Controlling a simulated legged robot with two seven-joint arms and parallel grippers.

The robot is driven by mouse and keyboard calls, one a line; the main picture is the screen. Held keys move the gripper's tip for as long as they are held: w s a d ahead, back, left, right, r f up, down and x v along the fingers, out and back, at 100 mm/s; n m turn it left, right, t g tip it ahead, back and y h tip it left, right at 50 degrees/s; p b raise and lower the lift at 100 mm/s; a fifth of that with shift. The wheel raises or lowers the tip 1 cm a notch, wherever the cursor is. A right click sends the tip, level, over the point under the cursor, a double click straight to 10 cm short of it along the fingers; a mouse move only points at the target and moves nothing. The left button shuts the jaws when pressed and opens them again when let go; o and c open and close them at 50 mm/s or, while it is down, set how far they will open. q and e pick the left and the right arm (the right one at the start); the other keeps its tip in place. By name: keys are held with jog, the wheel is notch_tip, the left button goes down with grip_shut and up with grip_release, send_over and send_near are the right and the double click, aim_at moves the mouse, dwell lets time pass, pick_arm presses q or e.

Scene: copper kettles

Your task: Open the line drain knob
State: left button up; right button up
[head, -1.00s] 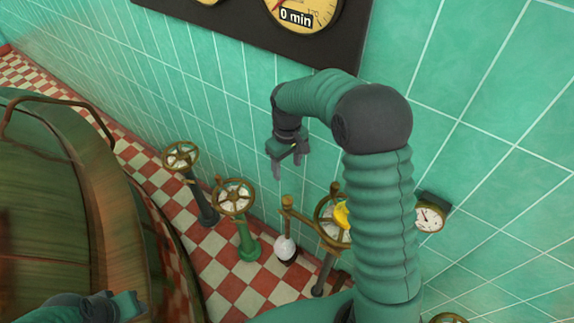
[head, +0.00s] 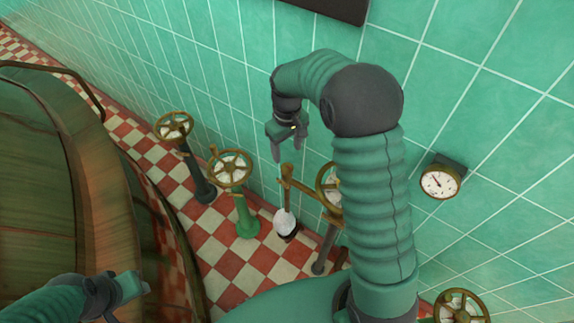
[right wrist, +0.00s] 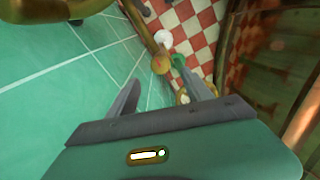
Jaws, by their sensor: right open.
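No label shows which knob is the line drain. Several brass handwheels stand along the wall: one on a dark post (head: 174,127), one on a green post (head: 231,169), one partly hidden behind my right arm (head: 328,188), and one at the bottom right (head: 461,307). My right gripper (head: 289,153) is open and empty, pointing down above and right of the green-post wheel, near the top of a brass-topped rod (head: 286,186).
A large greenish vat (head: 38,170) fills the left side. A white bulb-shaped piece (head: 285,222) is at the rod's foot. A round dial gauge (head: 440,182) is on the tiled wall at right. The checkered floor (head: 222,262) shows between vat and wheels.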

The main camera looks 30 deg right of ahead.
aim_at(287, 166)
notch_tip(287, 166, down, 8)
jog(key=shift+f+b, duration=0.1)
jog(key=shift+b, duration=0.2)
grip_shut()
jog(key=shift+r+n+p, duration=0.3)
jog(key=shift+p, duration=0.35)
jog(key=shift+f, duration=0.2)
